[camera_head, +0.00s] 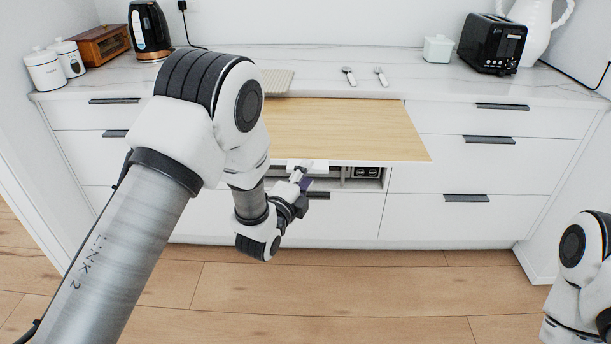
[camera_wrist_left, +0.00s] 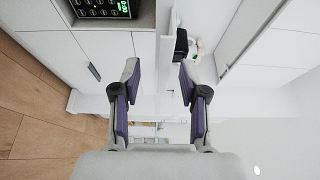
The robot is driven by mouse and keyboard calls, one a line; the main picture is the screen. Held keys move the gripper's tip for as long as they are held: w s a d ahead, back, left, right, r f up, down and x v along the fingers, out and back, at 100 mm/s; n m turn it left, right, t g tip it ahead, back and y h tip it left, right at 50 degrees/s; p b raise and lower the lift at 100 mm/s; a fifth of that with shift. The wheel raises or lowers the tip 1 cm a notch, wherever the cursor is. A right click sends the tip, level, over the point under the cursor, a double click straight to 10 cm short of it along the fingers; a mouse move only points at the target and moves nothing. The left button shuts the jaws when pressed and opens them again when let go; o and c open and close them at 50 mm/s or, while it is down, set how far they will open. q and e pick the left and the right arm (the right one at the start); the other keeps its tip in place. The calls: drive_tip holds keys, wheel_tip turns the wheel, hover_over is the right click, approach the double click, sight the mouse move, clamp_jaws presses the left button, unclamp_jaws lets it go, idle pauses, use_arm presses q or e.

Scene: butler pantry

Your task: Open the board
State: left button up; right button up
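The board (camera_head: 345,128) is a light wooden pull-out panel below the countertop. It stands out from the cabinet front over an open compartment. My left gripper (camera_head: 303,180) is at the board's front edge, left of the edge's middle, and partly below it. In the left wrist view, the two purple-padded fingers (camera_wrist_left: 159,80) are spread apart with a clear gap. A pale upright edge lies beyond the gap; I cannot tell whether either finger touches the board. My left arm hides the board's left part. My right gripper is out of view; only part of my right arm shows.
Drawers with dark handles (camera_head: 490,139) flank the compartment. A dark appliance panel (camera_head: 367,172) shows under the board, with a green display in the wrist view (camera_wrist_left: 124,7). The wooden floor (camera_head: 400,290) is clear.

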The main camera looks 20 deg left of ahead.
use_arm(q)
drive_tip(key=s+a, duration=0.1)
drive_tip(key=s, duration=1.1)
drive_tip(key=shift+a, duration=0.2)
drive_tip(key=s+a+f+n+g+y+p, duration=0.1)
drive_tip(key=s+f+n+g+p, duration=0.2)
drive_tip(key=s+f+g+p, duration=0.25)
drive_tip(key=s+a+f+n+g+p, duration=0.2)
drive_tip(key=s+f+g+p, duration=0.15)
drive_tip(key=s+f, duration=0.35)
drive_tip(key=s+f+n+g, duration=0.4)
drive_tip(key=s+n, duration=0.3)
drive_tip(key=s, duration=0.1)
drive_tip(key=s+f+n+g+p, duration=0.1)
drive_tip(key=s+f+n+g, duration=0.3)
drive_tip(key=s+n, duration=0.3)
drive_tip(key=shift+s+a+n+g+y, duration=0.3)
drive_tip(key=shift+s+g, duration=0.2)
drive_tip(key=shift+s, duration=0.15)
